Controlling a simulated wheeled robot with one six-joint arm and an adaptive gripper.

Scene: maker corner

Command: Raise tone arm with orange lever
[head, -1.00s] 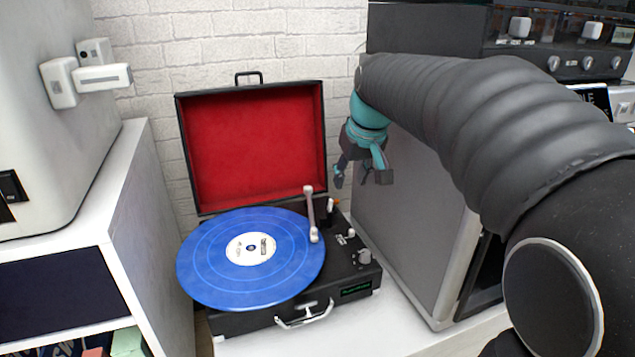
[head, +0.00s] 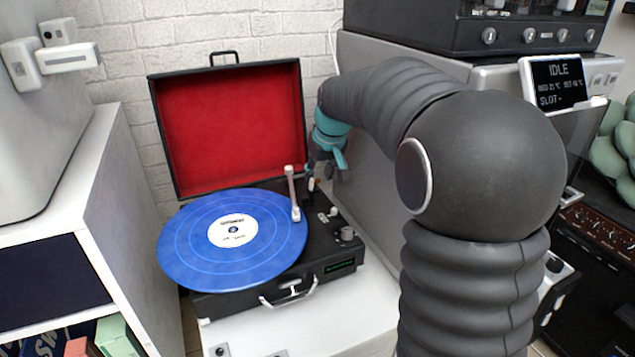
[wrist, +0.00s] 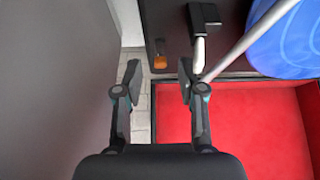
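The orange lever (wrist: 160,62) shows in the wrist view as a small tip at the edge of the black turntable deck. It lies between the lines of my two fingers, just beyond their tips. In the head view it is too small and crowded by my gripper to make out well. The tone arm (head: 292,190) is a pale rod at the right of the blue record (head: 185,245); it also shows in the wrist view (wrist: 243,42). My gripper (wrist: 160,82) is open and empty. In the head view my gripper (head: 327,166) hangs behind the deck's back right corner.
The red-lined lid (head: 228,125) stands open behind the deck. A grey cabinet wall (wrist: 60,90) is close on the left in the wrist view. A white shelf (head: 95,180) stands at left.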

